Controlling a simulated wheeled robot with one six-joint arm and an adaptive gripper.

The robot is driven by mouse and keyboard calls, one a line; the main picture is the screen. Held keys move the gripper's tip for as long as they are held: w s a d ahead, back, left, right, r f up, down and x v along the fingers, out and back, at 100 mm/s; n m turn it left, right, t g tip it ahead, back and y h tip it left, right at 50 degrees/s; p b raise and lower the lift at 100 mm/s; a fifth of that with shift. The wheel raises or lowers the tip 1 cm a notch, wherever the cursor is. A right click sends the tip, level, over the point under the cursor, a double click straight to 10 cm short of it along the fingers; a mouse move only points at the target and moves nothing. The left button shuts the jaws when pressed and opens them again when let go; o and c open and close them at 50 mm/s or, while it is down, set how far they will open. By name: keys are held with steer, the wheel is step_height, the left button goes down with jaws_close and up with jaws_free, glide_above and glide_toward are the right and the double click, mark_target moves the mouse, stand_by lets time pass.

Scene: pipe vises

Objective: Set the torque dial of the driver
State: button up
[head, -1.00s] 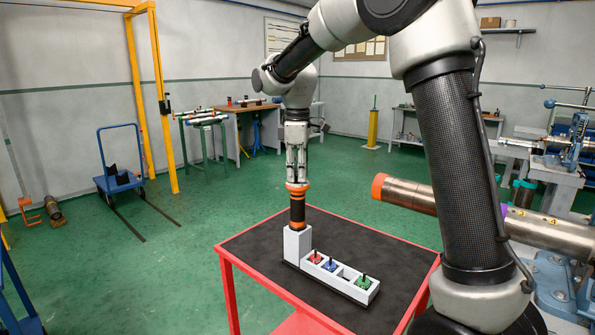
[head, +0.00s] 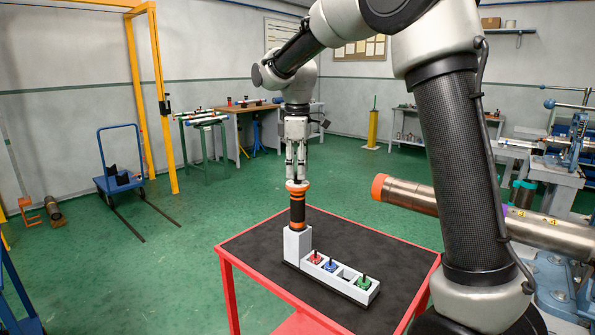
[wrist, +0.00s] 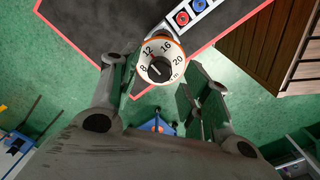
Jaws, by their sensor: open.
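The driver (head: 297,208) is black with orange rings and stands upright in the tall grey block of a holder (head: 297,244) on the cart. Its white torque dial (wrist: 160,62) faces up in the wrist view, with the numbers 8, 12, 16 and 20, a black centre piece and a small red mark near 12. I cannot tell the exact setting. My gripper (head: 296,178) points straight down just above the dial. It is open and empty, with one finger to each side of the dial in the wrist view.
The holder's low tray carries red (head: 315,257), blue (head: 330,265) and green (head: 363,282) pieces, with one empty slot. The red-edged cart (head: 395,262) has a clear black top around it. A large steel pipe (head: 480,215) with an orange end lies to the right.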

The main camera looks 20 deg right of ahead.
step_height(320, 180, up, 11)
steer(key=shift+s, duration=0.15)
steer(key=shift+f, duration=0.1)
steer(key=f+m, duration=0.1)
steer(key=m, duration=0.1)
steer(key=f+m, duration=0.1)
steer(key=m, duration=0.1)
steer(key=f+m, duration=0.1)
steer(key=m, duration=0.1)
steer(key=shift+d+f+m+g, duration=0.3)
steer(key=shift+d+f, duration=0.05)
steer(key=shift+d, duration=0.05)
steer(key=m, duration=0.4)
steer(key=shift+w+a+f+y, duration=0.2)
steer(key=shift+f+y, duration=0.1)
steer(key=shift+f, duration=0.05)
step_height(320, 180, down, 8)
steer(key=shift+a+r, duration=0.1)
steer(key=shift+r, duration=0.1)
